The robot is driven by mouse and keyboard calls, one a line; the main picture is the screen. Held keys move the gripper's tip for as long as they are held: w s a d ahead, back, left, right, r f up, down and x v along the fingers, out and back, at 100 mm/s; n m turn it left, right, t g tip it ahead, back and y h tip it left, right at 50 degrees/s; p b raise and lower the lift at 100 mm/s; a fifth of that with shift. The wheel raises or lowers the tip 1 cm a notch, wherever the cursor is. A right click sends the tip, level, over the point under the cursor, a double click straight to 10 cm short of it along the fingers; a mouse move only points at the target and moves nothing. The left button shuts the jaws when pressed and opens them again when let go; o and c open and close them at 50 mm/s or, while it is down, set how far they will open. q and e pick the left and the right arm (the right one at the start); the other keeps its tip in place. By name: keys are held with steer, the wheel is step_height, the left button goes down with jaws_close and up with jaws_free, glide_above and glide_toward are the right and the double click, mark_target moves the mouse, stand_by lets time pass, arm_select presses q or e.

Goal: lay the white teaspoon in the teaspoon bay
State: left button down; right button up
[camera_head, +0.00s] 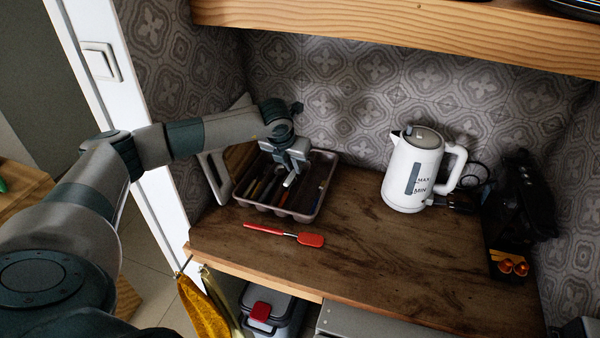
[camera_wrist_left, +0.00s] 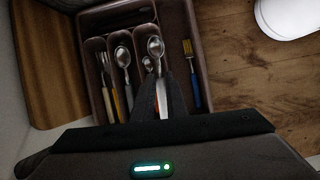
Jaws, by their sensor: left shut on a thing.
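The white teaspoon (camera_wrist_left: 156,47) is gripped between the fingers of my left gripper (camera_wrist_left: 162,90), its metal bowl pointing toward the back of the cutlery tray in the left wrist view. Its white handle runs down between the dark fingers. In the head view my left gripper (camera_head: 291,180) is over the cutlery tray (camera_head: 321,187), and the spoon there is hard to make out. The tray also shows in the left wrist view (camera_wrist_left: 197,28). Its bays hold several spoons (camera_wrist_left: 122,57) and forks. I cannot tell whether the teaspoon touches the tray. My right gripper is not in view.
A red spatula (camera_head: 311,239) lies on the wooden counter (camera_head: 380,265) in front of the tray. A white kettle (camera_head: 411,170) stands to the right. A wooden board (camera_wrist_left: 48,60) leans left of the tray. A shelf (camera_head: 400,33) hangs above. The middle counter is clear.

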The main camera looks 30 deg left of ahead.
mark_target(292, 173)
arm_select(q)
steer(key=shift+w, duration=0.15)
steer(key=shift+f, duration=0.1)
stand_by(0.3)
steer(key=shift+f+b, duration=0.85)
steer(key=shift+f, duration=1.5)
steer(key=c, duration=1.7)
jaws_free()
